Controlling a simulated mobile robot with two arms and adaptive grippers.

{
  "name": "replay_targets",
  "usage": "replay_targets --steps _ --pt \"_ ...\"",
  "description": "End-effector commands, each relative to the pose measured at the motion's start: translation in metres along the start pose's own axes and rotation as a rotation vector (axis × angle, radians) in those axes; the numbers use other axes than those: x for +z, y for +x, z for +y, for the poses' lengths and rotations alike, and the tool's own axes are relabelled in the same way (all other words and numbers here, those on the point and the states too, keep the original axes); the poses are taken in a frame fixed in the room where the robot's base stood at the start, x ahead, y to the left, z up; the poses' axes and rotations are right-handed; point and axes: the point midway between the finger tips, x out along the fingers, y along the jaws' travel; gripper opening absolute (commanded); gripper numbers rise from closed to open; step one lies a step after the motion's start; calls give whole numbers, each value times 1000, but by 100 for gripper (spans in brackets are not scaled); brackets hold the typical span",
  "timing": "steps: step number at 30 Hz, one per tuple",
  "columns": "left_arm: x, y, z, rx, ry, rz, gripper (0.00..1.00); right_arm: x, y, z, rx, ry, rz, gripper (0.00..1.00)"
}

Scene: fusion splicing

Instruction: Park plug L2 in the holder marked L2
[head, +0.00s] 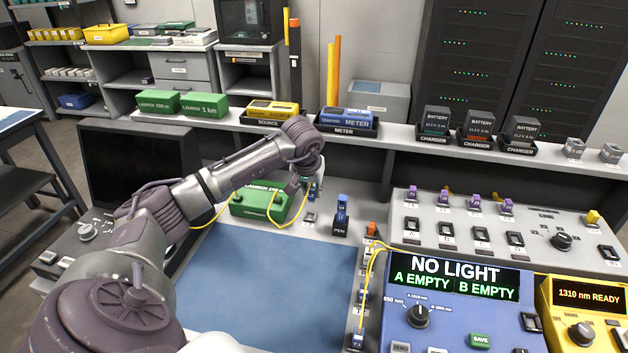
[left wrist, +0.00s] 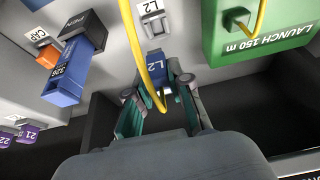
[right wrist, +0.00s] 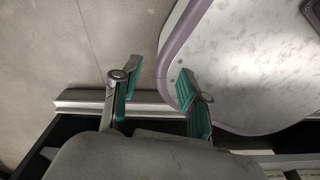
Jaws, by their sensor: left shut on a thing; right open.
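My left gripper (left wrist: 158,90) is shut on a blue plug marked L2 (left wrist: 156,62), with a yellow fibre looping from it across the left wrist view. The holder marked L2 (left wrist: 153,24) is a small grey seat with a white label, a short way beyond the plug in that view. In the head view the left gripper (head: 312,184) is at the back of the bench beside the green launch box (head: 250,208), and the L2 holder (head: 311,217) stands just in front of it. My right gripper (right wrist: 162,92) is open and empty, away from the bench items.
A blue pen (head: 342,210) stands in its holder right of the L2 holder. An orange cap (head: 371,229) is further right. The blue meter (head: 440,318) reads NO LIGHT. The blue mat (head: 275,285) is clear. A shelf edge (head: 400,140) runs behind the arm.

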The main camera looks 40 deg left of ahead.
Motion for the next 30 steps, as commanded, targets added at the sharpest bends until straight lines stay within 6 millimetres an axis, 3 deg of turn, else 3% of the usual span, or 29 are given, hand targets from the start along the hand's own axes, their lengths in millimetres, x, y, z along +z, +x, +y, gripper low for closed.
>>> replay_targets --steps 5,15,30 --pt "-5 3 -6 -4 -12 1 0 2 5 0 -1 -2 -2 44" --pt "8 32 -6 -5 -12 0 0 17 27 11 13 -7 -20 44" --pt "18 57 -6 -6 -11 1 0 14 46 10 13 -4 -14 44"
